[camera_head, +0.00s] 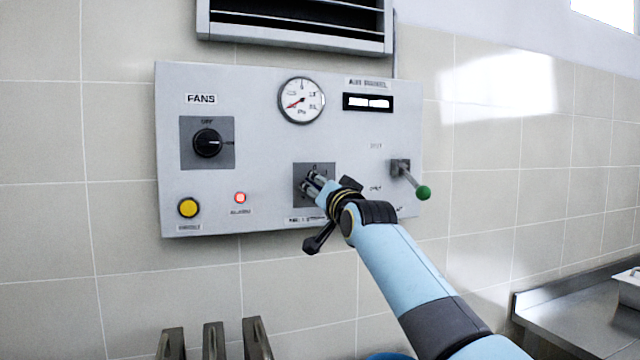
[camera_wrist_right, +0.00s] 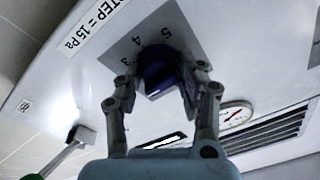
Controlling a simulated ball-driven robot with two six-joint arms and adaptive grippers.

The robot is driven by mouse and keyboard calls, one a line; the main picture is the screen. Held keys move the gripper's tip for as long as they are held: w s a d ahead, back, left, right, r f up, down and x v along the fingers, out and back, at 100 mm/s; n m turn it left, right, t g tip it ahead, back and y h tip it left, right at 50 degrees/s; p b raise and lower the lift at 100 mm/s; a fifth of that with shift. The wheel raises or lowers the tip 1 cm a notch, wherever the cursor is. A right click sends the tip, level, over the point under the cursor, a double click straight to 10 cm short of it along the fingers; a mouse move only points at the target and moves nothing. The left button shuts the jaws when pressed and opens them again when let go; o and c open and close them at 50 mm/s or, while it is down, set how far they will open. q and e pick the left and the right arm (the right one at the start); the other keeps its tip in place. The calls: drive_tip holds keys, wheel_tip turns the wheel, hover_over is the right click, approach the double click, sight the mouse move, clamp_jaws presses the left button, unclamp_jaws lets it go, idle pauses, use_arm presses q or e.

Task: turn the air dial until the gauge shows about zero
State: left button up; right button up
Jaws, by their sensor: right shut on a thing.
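The air dial (camera_wrist_right: 158,68) is a dark knob on a grey square plate with numbers, with 3, 4 and 5 readable in the wrist view. In the head view its plate (camera_head: 327,169) is on the lower middle of the panel, and my fingers hide most of the knob. My right gripper (camera_head: 312,184) is shut on the dial, one finger on each side, as the wrist view also shows (camera_wrist_right: 161,82). The round white gauge (camera_head: 302,100) is above the dial. Its red needle points to the lower left, away from the 0 at the top. My left gripper is out of view.
The wall panel (camera_head: 258,75) also carries a black FANS knob (camera_head: 207,143), a yellow button (camera_head: 189,208), a lit red lamp (camera_head: 240,198), and a display (camera_head: 368,102). A lever with a green ball (camera_head: 423,192) sticks out right of my gripper. A vent (camera_head: 296,35) is above.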

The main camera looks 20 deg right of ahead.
drive_tip(key=shift+f, duration=0.15)
drive_tip(key=o, duration=1.2)
drive_tip(key=shift+c, duration=0.2)
drive_tip(key=s+f, duration=0.1)
drive_tip(key=s, duration=1.1)
drive_tip(key=shift+d+f, duration=0.15)
drive_tip(key=shift+d, duration=0.05)
